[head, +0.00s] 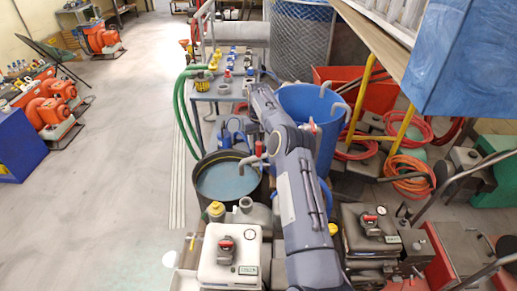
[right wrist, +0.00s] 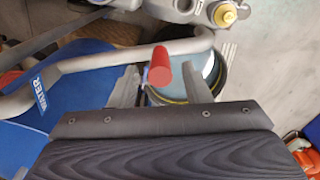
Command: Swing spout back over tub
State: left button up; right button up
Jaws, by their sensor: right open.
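The black tub (head: 204,199) holds pale water and stands left of my right arm in the head view; part of its rim and water show in the wrist view (right wrist: 209,72). The grey spout (right wrist: 95,62) is a bent pipe running across the wrist view, with a red handle (right wrist: 160,68). In the head view, its bent end (head: 246,161) shows by the tub's right edge. My right gripper (right wrist: 160,84) is open, with the handle between its fingers in that picture; contact cannot be told. My arm hides much of the spout in the head view. My left gripper is not in view.
A blue barrel (head: 326,105) stands behind and right of my arm. White and grey canisters (head: 228,258) crowd the front. A table (head: 212,91) with small bottles stands behind the tub. Hoses lie coiled (head: 408,178) at right.

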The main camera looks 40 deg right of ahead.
jog(key=shift+r, duration=1.95)
jog(key=shift+c, duration=0.2)
